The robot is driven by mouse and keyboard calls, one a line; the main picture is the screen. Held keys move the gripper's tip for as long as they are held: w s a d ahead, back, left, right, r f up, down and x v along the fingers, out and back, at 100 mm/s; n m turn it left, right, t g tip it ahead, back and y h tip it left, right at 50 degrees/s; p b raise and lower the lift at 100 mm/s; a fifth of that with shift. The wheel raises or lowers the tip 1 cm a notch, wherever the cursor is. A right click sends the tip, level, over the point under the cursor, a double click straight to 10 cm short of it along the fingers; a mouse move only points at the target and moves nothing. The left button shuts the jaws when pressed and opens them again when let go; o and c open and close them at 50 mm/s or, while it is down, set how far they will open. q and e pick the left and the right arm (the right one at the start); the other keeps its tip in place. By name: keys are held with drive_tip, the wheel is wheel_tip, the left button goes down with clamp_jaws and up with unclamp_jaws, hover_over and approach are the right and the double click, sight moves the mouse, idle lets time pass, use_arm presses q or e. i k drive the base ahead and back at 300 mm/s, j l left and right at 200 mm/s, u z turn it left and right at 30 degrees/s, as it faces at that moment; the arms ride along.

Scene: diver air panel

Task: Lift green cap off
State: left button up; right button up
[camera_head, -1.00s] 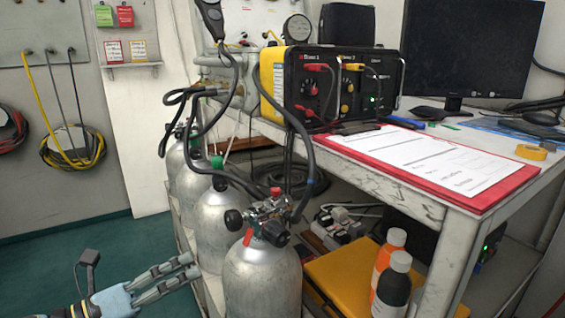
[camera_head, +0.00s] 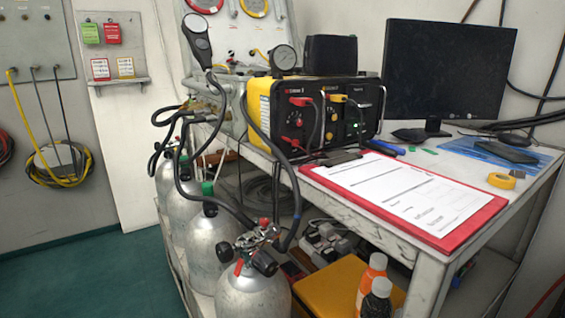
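Neither of my grippers shows in the current view.
A white bench with a red clipboard (camera_head: 481,221) stands to the right of the cylinders. A black and yellow box (camera_head: 318,112) and a monitor (camera_head: 450,68) stand on it. A yellow case (camera_head: 325,290) and bottles (camera_head: 371,280) sit below. Green floor (camera_head: 90,280) is clear at left.

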sight(207, 187)
drive_tip(key=i+j, duration=0.15)
drive_tip(key=j, duration=0.15)
drive_tip(key=i+j, duration=0.15)
drive_tip(key=j, duration=0.2)
drive_tip(key=i+j, duration=0.15)
drive_tip(key=j, duration=0.15)
drive_tip(key=i+j+z, duration=0.1)
drive_tip(key=j, duration=0.2)
